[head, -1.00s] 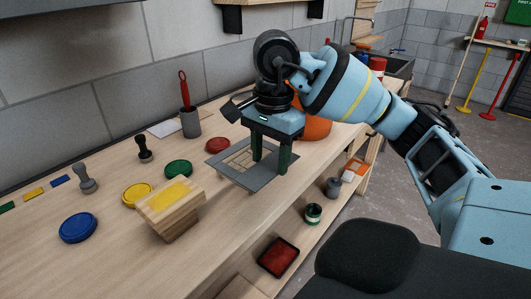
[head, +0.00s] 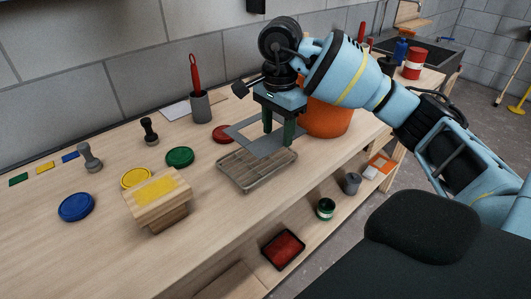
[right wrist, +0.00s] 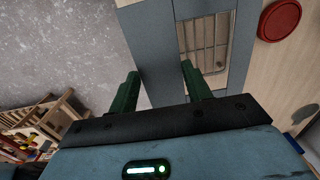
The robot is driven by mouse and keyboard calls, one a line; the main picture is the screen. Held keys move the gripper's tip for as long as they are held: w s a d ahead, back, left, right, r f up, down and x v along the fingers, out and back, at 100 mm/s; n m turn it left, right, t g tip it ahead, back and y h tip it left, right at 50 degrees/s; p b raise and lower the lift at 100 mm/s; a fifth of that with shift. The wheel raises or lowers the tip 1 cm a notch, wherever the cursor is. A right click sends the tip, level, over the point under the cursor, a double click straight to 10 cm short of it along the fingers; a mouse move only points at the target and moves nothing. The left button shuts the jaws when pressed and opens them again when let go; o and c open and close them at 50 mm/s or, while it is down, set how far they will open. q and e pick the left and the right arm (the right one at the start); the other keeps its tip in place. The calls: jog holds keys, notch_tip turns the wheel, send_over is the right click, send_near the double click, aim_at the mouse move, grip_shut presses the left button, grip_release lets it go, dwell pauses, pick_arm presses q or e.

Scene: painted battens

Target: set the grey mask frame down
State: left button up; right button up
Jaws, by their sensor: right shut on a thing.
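The grey mask frame (head: 262,150) is a flat plate with an opening, held by one side in my right gripper (head: 279,140). In the right wrist view the frame (right wrist: 150,45) runs between the two green fingers of the gripper (right wrist: 160,82). The slatted tray (head: 257,172) lies on the bench in front of the frame in the head view; slats (right wrist: 205,45) show through the opening in the right wrist view. I cannot tell whether the frame touches the bench. My left gripper is not in view.
On the bench (head: 60,250) are a wooden block with a yellow top (head: 157,197), blue (head: 76,207), yellow (head: 136,178), green (head: 180,157) and red (head: 224,134) lids, stamps, and a grey cup (head: 200,106). An orange pot (head: 328,120) stands close behind my gripper.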

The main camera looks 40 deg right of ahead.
aim_at(257, 162)
jog(key=shift+w, duration=0.1)
jog(key=shift+f, duration=0.15)
notch_tip(257, 162, down, 9)
jog(key=shift+f, duration=0.35)
dwell(0.4)
jog(key=shift+f, duration=0.2)
jog(key=o, duration=1.2)
